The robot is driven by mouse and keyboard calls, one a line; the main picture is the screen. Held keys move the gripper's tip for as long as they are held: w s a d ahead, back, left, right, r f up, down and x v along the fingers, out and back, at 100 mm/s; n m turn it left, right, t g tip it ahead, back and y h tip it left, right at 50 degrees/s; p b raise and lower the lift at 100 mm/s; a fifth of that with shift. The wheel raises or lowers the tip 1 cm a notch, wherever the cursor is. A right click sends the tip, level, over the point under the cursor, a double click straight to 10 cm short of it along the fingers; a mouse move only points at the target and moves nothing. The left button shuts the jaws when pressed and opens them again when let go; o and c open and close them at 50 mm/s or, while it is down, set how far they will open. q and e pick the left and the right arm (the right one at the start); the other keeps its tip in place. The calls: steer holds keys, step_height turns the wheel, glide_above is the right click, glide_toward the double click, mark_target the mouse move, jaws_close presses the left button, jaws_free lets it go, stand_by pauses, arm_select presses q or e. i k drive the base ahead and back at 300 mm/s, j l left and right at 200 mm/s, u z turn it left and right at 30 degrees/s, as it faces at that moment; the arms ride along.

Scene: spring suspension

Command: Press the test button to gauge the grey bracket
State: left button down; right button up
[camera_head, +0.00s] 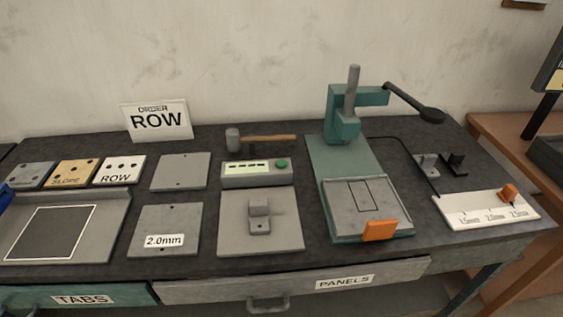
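The test button (282,163) is a green round button on the right end of a grey box (246,180) with a pale display strip. The display shows several small dark marks, too small to read. A small grey bracket (260,210) stands upright on a flat grey plate (283,234) directly in front of the box. Another grey bracket (428,166) stands at the right beside a black one (453,162). Neither of my grippers can be made out in the head view.
A hammer (262,138) lies behind the box. A green press (343,160) with a long-handled lever stands to the right. A white slider scale (470,213), loose plates (180,172) and an "ORDER ROW" sign (157,121) share the bench. A blue shape is cut off at the left edge.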

mark_target(280, 164)
steer(key=i+l+u, duration=0.15)
steer(key=l, duration=1)
steer(key=l+u, duration=0.2)
steer(key=l, duration=0.9)
